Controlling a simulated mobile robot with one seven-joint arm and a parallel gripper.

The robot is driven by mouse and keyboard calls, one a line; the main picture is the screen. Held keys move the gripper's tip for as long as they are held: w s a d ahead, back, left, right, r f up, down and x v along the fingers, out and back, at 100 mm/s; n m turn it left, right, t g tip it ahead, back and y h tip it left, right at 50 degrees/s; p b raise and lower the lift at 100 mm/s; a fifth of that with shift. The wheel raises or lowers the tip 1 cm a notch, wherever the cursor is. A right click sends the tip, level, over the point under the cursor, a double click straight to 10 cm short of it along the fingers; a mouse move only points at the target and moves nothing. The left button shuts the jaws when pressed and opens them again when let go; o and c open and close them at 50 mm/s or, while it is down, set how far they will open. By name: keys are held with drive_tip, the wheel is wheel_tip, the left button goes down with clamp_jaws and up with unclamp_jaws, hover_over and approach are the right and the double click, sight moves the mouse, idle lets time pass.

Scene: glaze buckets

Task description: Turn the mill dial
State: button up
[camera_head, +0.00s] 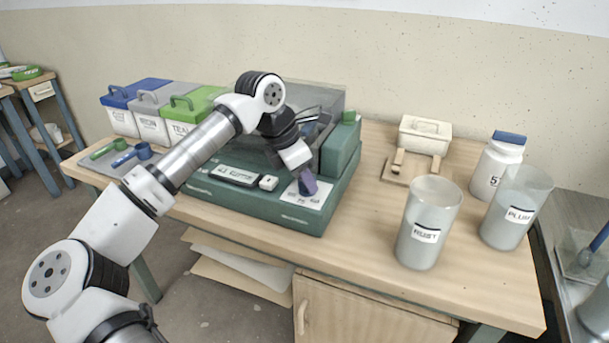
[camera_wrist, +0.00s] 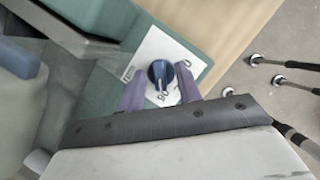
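The green mill (camera_head: 255,205) stands on the wooden table. A white scale plate (camera_head: 316,196) with printed marks lies on its front right corner. In the wrist view the round dark-blue dial (camera_wrist: 159,74) sits on this plate, with a pale pointer line across it. My gripper (camera_wrist: 160,82) has its two purple fingers on either side of the dial, with small gaps seeming to show. In the head view my gripper (camera_head: 306,181) points down at the plate and largely hides the dial. Contact with the dial cannot be made out.
A display (camera_head: 236,174) and a small white button (camera_head: 268,182) sit left of the plate. A RUST container (camera_head: 428,225), a PLUM container (camera_head: 515,210) and a white jar (camera_head: 496,168) stand at right. Lidded bins (camera_head: 150,118) stand at back left. The table between mill and RUST is clear.

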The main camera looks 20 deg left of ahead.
drive_tip(key=v, duration=1.4)
